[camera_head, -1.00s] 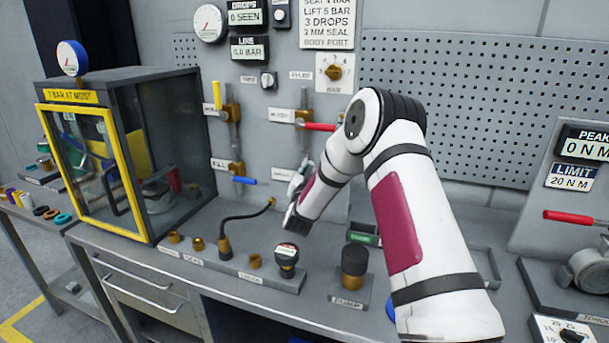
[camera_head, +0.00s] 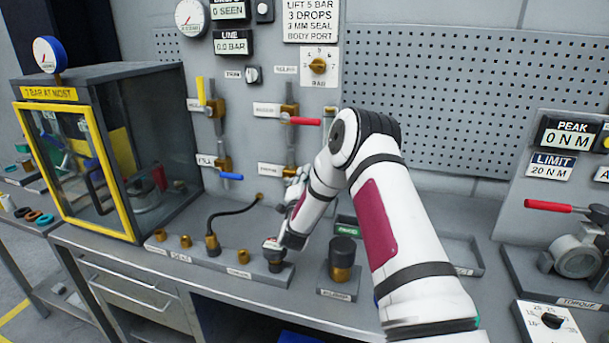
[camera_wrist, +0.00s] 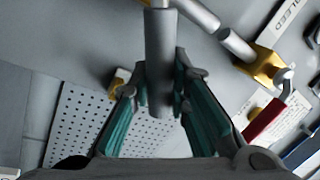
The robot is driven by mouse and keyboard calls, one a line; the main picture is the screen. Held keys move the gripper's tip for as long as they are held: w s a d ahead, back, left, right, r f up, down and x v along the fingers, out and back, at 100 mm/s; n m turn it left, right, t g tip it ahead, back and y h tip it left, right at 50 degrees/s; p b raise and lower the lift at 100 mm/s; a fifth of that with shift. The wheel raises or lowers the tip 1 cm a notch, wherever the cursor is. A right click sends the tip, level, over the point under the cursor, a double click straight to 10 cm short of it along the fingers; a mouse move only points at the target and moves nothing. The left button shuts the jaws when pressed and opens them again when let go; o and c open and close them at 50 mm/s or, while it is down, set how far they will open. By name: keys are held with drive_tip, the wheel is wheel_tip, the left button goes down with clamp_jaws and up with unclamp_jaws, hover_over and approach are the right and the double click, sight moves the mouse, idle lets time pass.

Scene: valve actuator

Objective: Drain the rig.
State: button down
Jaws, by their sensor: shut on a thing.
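My gripper (camera_head: 297,180) is at the lower right valve on the wall panel, largely hidden by my own arm in the head view. In the wrist view its teal-padded fingers (camera_wrist: 160,90) are closed on either side of a grey cylindrical handle (camera_wrist: 159,45). The lower right valve (camera_head: 290,171) is mostly covered by my gripper. Above it a brass valve has a red lever (camera_head: 304,121) lying level. To the left are a valve with an upright yellow lever (camera_head: 201,92) and one with a level blue lever (camera_head: 231,176). The line display (camera_head: 231,42) reads 0.0 BAR.
A yellow-framed glass cabinet (camera_head: 73,97) stands on the left of the bench. Brass fittings, a black hose (camera_head: 232,218) and a dark-topped cylinder (camera_head: 342,258) stand along the front. A torque rig with a red lever (camera_head: 548,206) is at right.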

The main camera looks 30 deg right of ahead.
drive_tip(key=shift+d+f, duration=0.1)
idle(0.3)
drive_tip(key=c, duration=1.5)
unclamp_jaws()
drive_tip(key=shift+v, duration=3.8)
